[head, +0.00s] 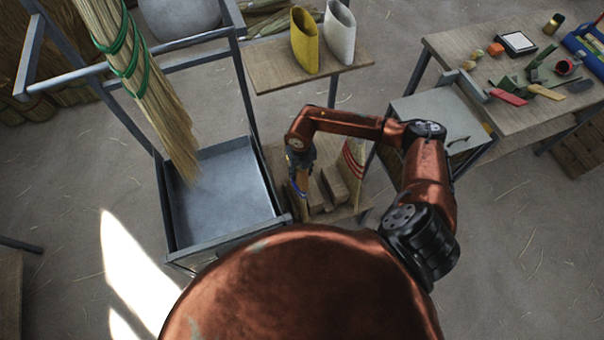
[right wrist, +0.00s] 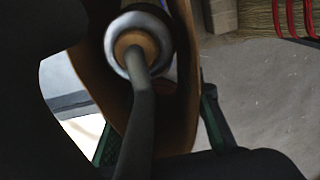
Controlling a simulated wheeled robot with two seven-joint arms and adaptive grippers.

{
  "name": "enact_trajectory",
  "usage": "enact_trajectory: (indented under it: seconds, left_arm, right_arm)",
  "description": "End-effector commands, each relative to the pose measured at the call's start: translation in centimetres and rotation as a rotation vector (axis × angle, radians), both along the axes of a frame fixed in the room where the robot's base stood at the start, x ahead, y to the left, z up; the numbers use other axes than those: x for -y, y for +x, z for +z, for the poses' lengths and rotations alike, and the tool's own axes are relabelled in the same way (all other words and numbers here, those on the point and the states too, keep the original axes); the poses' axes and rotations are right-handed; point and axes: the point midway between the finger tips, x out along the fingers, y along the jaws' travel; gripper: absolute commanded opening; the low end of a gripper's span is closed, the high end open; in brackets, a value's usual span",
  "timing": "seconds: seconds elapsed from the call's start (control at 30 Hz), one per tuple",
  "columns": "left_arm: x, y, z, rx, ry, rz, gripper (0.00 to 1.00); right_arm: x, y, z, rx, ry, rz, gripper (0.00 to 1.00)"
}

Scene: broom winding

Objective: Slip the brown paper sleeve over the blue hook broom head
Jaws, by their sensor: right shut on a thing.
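My right gripper (head: 300,165) is shut on the brown paper sleeve (head: 303,181), low beside the wooden rack. In the right wrist view, the sleeve's brown walls (right wrist: 186,85) lie between my green-padded fingers (right wrist: 160,135). A wooden end with a silvery collar (right wrist: 118,52) and a dark bent rod shows within the sleeve's outline. How deep it sits inside I cannot tell. In the head view, a small blue curved piece (head: 297,189) shows beside the sleeve, probably part of the blue hook. The broom head's straw is hidden there. My left gripper is not in view.
A straw bundle with green bands (head: 128,62) hangs over a metal tray (head: 231,150) at left. Yellow (head: 304,40) and white (head: 340,33) sleeves stand on a shelf behind. A tool-covered bench (head: 455,48) is at right.

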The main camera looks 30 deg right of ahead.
Motion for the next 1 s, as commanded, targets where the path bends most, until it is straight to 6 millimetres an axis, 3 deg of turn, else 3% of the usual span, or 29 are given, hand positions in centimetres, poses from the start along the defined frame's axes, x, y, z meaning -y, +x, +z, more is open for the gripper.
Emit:
enact_trajectory:
  seconds: [1.0]
  left_arm:
    - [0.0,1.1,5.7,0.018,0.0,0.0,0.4]
  right_arm:
    - [0.0,0.0,8.0,0.0,0.0,0.0,0.18]
